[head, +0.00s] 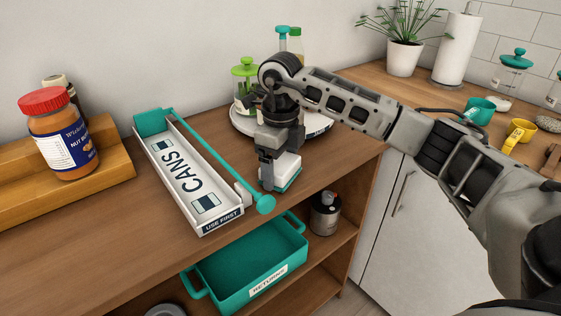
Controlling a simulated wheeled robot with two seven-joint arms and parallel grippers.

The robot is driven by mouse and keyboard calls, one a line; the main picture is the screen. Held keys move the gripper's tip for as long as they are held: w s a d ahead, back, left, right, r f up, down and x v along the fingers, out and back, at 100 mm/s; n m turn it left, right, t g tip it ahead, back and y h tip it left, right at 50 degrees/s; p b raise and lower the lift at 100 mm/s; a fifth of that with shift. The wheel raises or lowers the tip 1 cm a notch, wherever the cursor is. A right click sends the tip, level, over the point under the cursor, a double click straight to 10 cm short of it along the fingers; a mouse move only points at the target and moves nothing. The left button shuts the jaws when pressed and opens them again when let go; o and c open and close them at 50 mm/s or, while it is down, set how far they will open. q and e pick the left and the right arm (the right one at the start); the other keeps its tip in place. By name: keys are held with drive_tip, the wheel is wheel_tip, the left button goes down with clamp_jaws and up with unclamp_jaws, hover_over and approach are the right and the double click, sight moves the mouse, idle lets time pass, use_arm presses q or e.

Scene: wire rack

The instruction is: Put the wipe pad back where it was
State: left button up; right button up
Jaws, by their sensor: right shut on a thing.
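The wipe pad (284,172) is a small white block with a teal underside, near the front edge of the wooden counter. My right gripper (278,160) points down and is shut on the pad from above. The fingers hide part of the pad. I cannot tell whether its underside touches the counter or is slightly above it. My left gripper is not in view.
A white CANS tray (187,170) with a teal bar lies left of the pad. A round turntable (318,128) with bottles stands behind my right gripper. A teal RETURNS bin (225,287) and a dark can (324,218) are on the shelf below.

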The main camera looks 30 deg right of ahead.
sight(280, 162)
drive_tip(key=shift+f, duration=0.2)
drive_tip(key=o, duration=0.9)
drive_tip(key=shift+r, duration=0.15)
drive_tip(key=shift+r, duration=0.25)
wheel_tip(280, 162, up, 12)
drive_tip(key=shift+f, duration=0.15)
